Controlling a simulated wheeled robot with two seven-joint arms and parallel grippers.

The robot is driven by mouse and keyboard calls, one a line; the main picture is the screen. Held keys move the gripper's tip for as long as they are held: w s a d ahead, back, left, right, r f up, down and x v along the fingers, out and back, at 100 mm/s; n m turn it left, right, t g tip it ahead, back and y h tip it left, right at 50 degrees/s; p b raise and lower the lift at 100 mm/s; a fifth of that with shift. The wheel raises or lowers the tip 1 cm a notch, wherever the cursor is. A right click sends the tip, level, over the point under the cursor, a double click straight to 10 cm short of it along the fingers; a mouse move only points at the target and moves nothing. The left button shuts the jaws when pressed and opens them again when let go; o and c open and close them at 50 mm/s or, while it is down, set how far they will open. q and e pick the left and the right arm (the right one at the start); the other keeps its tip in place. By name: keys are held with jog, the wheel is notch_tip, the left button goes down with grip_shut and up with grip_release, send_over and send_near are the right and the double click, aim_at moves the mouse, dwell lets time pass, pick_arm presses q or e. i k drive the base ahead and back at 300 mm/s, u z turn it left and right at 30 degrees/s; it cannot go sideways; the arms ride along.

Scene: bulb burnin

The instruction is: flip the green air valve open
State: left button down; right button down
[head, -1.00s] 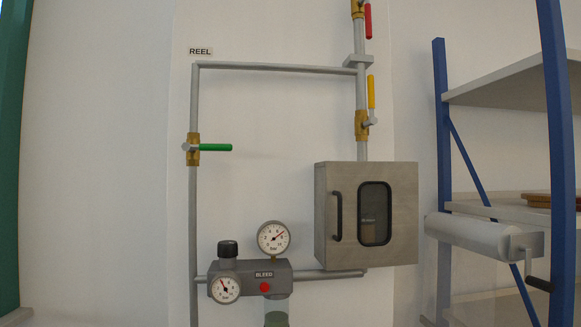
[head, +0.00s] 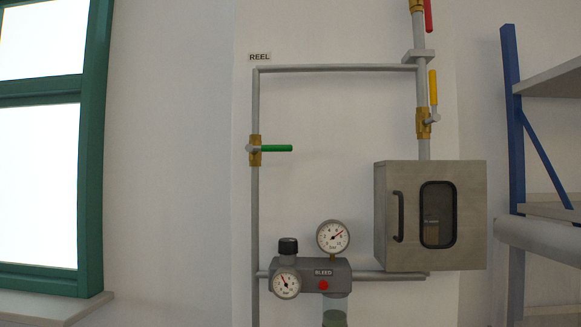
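The green air valve handle (head: 276,148) sticks out horizontally to the right from a brass valve body (head: 255,150). The body sits on the left vertical grey pipe (head: 255,208), below the REEL label (head: 259,57). The handle lies across the pipe. Neither of my grippers shows in the head view.
A yellow-handled valve (head: 433,88) and a red-handled valve (head: 428,16) are on the right pipe, handles along it. Below are a grey cabinet (head: 385,215), a regulator with a red BLEED button (head: 323,286) and gauges. A green-framed window (head: 93,150) is left, blue shelving (head: 514,120) right.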

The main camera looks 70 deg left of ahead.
aim_at(249, 148)
jog(key=z, duration=0.05)
jog(key=k, duration=0.75)
jog(key=u, duration=1.2)
